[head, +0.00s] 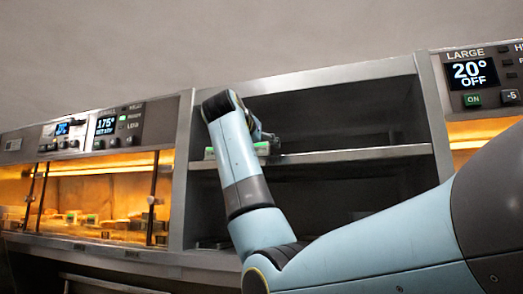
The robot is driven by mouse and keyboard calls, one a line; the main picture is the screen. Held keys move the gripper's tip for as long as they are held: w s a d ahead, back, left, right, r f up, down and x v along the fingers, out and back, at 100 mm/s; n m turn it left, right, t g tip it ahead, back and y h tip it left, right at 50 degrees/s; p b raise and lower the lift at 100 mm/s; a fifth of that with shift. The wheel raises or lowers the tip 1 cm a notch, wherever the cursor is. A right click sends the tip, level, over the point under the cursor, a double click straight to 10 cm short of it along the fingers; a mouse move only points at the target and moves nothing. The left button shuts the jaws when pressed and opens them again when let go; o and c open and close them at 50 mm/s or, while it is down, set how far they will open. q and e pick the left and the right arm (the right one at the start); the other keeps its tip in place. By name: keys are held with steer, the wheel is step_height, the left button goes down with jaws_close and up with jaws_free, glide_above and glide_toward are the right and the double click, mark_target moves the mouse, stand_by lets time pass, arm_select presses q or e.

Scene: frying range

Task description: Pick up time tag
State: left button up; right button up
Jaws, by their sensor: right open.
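A small green and white item (262,148), which looks like a time tag, lies on the upper shelf (350,154) of the open grey cabinet. Its middle is hidden behind my right arm, and a green and white end also shows to the left of the arm. My right gripper (267,137) is open and sits at the shelf, just above or beside this item. It is small and partly hidden by my own wrist, so I cannot tell whether it touches the item. My left gripper is out of view.
The cabinet's side walls and top panel (330,78) frame the shelf closely. The shelf is bare to the right. A lit warming cabinet (100,185) with several tagged items stands at left. A control panel (485,78) reading 20° OFF is at right.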

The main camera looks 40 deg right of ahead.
steer(key=shift+a, duration=0.15)
steer(key=shift+c, duration=0.6)
steer(key=c, duration=0.9)
steer(key=shift+c, duration=0.4)
steer(key=shift+r, duration=0.15)
